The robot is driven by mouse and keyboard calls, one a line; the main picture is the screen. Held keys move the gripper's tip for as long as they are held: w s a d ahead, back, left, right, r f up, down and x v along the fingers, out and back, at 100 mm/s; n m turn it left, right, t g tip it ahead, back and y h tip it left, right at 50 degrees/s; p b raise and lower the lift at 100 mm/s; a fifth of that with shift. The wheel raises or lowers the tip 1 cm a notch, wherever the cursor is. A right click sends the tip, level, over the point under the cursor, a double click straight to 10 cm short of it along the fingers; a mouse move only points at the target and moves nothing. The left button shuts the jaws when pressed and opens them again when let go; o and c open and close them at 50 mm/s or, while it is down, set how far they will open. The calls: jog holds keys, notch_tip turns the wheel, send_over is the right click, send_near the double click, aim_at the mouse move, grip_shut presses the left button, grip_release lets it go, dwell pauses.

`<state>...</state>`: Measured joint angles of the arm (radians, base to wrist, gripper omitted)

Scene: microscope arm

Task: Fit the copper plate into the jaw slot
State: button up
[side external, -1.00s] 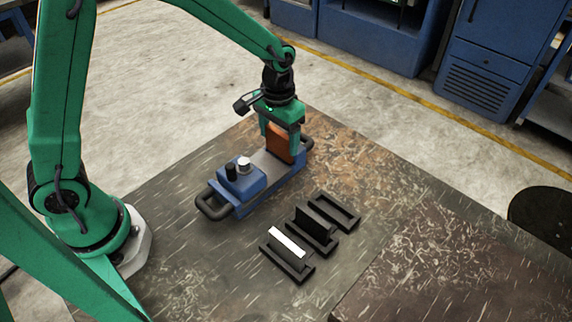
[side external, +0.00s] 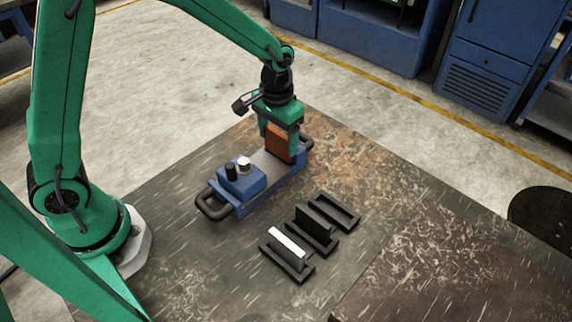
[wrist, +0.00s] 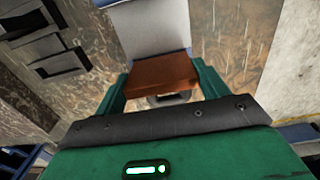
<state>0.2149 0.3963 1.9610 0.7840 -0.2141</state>
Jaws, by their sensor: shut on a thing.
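The copper plate (side external: 279,144) is held upright in my gripper (side external: 279,138), which is shut on it. In the wrist view the plate (wrist: 161,75) lies between the two green fingers of my gripper (wrist: 160,88). The plate is over the far end of the blue vise-like fixture (side external: 262,182), which has a grey top and a black handle at each end. The fixture's grey top also shows in the wrist view (wrist: 152,28). The plate's lower edge is at or close to the fixture's top; I cannot tell whether it is in the jaw slot, which is hidden.
Several black holders stand to the right of the fixture. One holder (side external: 292,265) carries a white-topped plate (side external: 289,242), one a dark plate (side external: 315,222), and the farthest holder (side external: 335,210) is empty. The worn table (side external: 400,215) is clear to the right.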

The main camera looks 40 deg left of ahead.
aim_at(277, 133)
jog(key=shift+f, duration=0.9)
dwell(0.8)
jog(key=o, duration=1.7)
jog(key=shift+o, duration=0.2)
jog(key=shift+f, duration=0.1)
jog(key=shift+r, duration=3.95)
